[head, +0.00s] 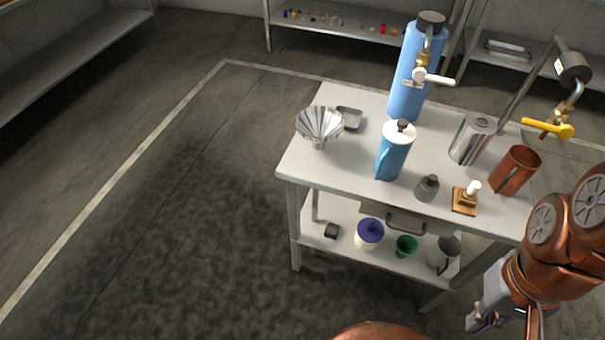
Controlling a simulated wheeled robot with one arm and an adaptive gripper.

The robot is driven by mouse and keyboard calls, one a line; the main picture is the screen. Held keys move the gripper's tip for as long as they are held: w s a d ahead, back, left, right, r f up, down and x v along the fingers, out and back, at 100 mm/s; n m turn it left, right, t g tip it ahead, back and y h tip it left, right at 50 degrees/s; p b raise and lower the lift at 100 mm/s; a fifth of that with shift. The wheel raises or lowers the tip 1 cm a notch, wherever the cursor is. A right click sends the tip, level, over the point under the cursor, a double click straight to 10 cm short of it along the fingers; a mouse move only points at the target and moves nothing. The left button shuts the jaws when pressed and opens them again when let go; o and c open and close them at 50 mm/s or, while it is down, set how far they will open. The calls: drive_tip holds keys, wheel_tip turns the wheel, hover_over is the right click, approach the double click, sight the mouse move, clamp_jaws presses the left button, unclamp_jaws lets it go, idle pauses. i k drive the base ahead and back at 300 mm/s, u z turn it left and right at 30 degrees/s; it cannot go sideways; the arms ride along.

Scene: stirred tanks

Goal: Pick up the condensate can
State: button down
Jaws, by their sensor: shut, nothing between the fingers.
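Several vessels that could be the condensate can stand on the white table (340,165); no label tells which it is. A shiny steel can (468,143) stands upright at the right rear. A blue jug (392,157) with a white lid and side handle stands mid-table. My gripper (484,321) is at the lower right, below tabletop height in the picture and apart from these vessels. It is shut and empty; my arm partly hides it.
The lower shelf holds a purple-lidded tub (369,231) and green cup (405,246). A yellow-handled tap (560,130) overhangs at right. The left floor is clear.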

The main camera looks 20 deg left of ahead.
sight(510, 175)
drive_tip(key=u, duration=2.55)
drive_tip(key=k, duration=1.25)
drive_tip(key=z, duration=0.65)
